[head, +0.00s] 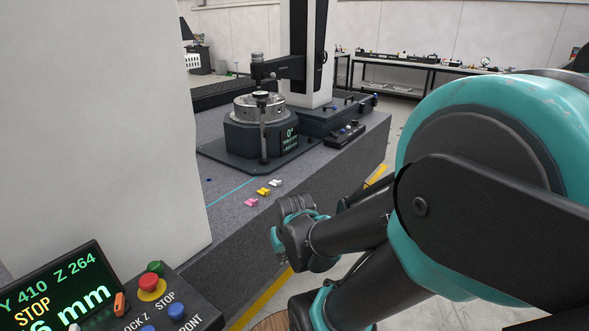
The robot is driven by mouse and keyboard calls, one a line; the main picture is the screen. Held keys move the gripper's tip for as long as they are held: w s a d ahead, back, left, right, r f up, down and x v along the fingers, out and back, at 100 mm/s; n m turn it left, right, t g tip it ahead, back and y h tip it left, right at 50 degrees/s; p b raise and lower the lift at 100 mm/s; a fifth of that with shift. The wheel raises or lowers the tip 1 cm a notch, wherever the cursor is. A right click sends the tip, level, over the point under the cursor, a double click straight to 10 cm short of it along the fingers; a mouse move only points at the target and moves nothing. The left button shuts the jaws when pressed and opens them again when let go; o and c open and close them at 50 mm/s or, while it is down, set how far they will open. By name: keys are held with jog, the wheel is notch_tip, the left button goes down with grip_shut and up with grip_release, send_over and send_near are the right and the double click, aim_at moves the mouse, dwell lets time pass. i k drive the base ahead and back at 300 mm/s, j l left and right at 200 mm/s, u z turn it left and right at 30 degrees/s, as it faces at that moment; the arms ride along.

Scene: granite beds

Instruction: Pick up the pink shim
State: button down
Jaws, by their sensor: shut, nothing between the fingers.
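The pink shim (251,202) is a small piece lying on the grey granite bed (228,228), near the bed's front edge. It is the nearest of three small pieces in a slanting row. My arm fills the right of the head view, and its dark and teal wrist links hang beyond the bed's front edge, to the right of and below the shim. I cannot make out my gripper's fingers. Nothing visible touches the shim.
A yellow piece (263,191) and a white piece (275,183) lie just behind the shim. A round measuring machine (262,130) stands farther back. A pale column (95,120) blocks the left, and a control panel (150,300) is at lower left.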

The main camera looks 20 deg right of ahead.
aim_at(250, 202)
jog(key=i+j+z, duration=0.1)
jog(key=i+z, duration=0.25)
jog(key=i, duration=0.65)
